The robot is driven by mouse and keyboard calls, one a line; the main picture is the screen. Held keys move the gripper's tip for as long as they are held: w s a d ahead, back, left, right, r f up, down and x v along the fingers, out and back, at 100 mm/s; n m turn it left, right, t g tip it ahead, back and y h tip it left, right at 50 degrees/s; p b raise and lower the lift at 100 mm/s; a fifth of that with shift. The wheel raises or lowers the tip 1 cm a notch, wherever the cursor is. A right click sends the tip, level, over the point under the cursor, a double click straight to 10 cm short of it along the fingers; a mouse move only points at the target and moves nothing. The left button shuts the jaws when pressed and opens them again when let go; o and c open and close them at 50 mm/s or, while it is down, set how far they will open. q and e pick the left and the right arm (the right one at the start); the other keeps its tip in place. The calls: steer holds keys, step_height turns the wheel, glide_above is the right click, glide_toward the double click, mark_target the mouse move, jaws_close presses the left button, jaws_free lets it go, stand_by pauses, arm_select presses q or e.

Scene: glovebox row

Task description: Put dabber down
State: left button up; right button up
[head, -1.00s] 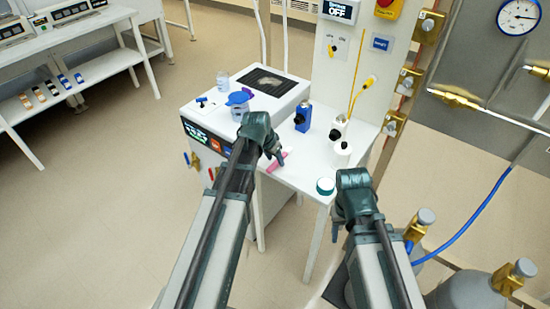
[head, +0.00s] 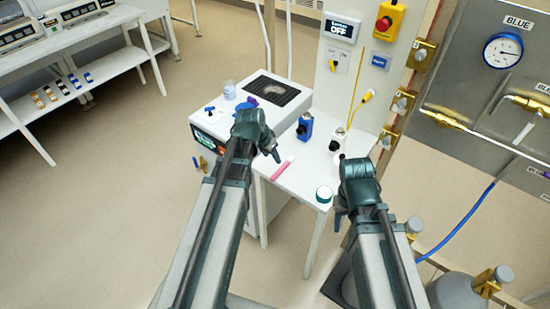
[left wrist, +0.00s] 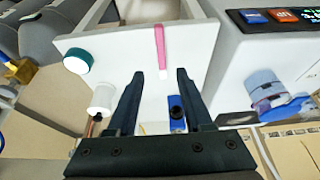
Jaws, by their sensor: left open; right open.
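The dabber, a pink stick (head: 282,169) with a white end, lies on the small white table (head: 297,183). It also shows in the left wrist view (left wrist: 160,42), lying flat on the white top, its white end toward my fingers. My left gripper (head: 273,155) is open and empty, just above and beside the stick in the head view; in the left wrist view its fingertips (left wrist: 160,74) are spread on either side of the white end, not gripping it. My right gripper (head: 338,222) hangs beyond the table's right edge, open and empty.
A blue bottle (head: 305,127), a white bottle (head: 338,141) and a teal-lidded jar (head: 324,194) stand on the table. A white machine (head: 215,125) adjoins it on the left, with a glass jar (head: 229,90) on top. Gas cylinders (head: 470,288) stand at the lower right. Bare tabletop surrounds the stick.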

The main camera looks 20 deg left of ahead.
arm_select(q)
steer(key=s+d+f+g+y, duration=0.1)
steer(key=s+d+g, duration=0.3)
steer(key=s+d, duration=1.1)
steer(key=shift+s+d+f+y, duration=0.2)
steer(key=shift+s+d+y, duration=0.1)
steer(key=shift+s+y, duration=0.75)
steer(key=shift+o, duration=0.5)
steer(key=shift+s+h, duration=0.1)
steer(key=shift+h, duration=0.15)
